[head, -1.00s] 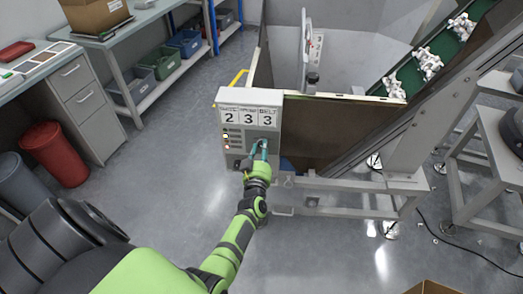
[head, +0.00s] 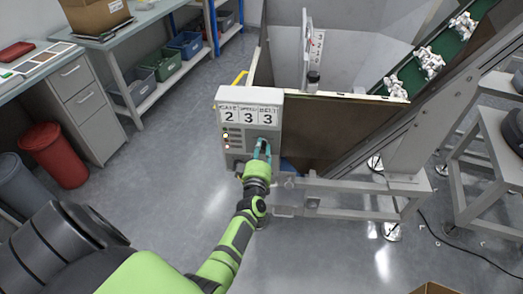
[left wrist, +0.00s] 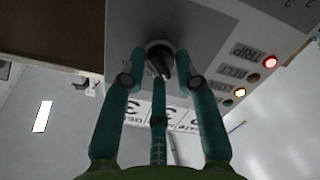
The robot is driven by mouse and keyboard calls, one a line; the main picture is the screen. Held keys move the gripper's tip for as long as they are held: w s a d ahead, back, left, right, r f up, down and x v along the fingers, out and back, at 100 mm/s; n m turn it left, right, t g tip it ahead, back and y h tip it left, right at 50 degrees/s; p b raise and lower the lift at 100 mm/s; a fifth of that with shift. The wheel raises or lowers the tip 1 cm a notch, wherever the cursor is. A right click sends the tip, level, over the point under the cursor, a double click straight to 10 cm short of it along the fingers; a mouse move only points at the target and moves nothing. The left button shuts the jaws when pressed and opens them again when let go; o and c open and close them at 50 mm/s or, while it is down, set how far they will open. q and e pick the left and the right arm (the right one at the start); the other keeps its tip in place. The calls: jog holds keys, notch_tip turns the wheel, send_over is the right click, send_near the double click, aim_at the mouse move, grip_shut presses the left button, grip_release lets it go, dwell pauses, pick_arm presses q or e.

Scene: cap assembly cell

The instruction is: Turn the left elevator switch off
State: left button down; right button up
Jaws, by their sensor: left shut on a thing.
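The grey control box (head: 250,103) stands at the left front of the elevator, with the digits 2, 3, 3 on its front. The left elevator switch, a black rotary knob (left wrist: 159,62), is on the panel in the left wrist view. My left gripper (head: 262,148) reaches the lower right of the box. In the left wrist view its teal fingers (left wrist: 160,68) are closed around the knob. In the head view the fingers hide the knob. A red lamp marked TRIP (left wrist: 270,62) and a pale yellow lamp (left wrist: 240,93) glow. My right gripper is out of view.
The green conveyor belt (head: 438,45) with white parts rises at the right above a brown-walled hopper (head: 335,128). A grey frame is right of the gripper. A red bin (head: 55,155) and workbench stand at the left. The floor between is clear.

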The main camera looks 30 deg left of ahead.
pick_arm(q)
jog(key=shift+a+r, duration=0.4)
jog(key=c, duration=1)
grip_release()
jog(key=shift+f, duration=0.15)
jog(key=v, duration=0.7)
jog(key=shift+s+d, duration=0.15)
jog(key=shift+s, duration=0.15)
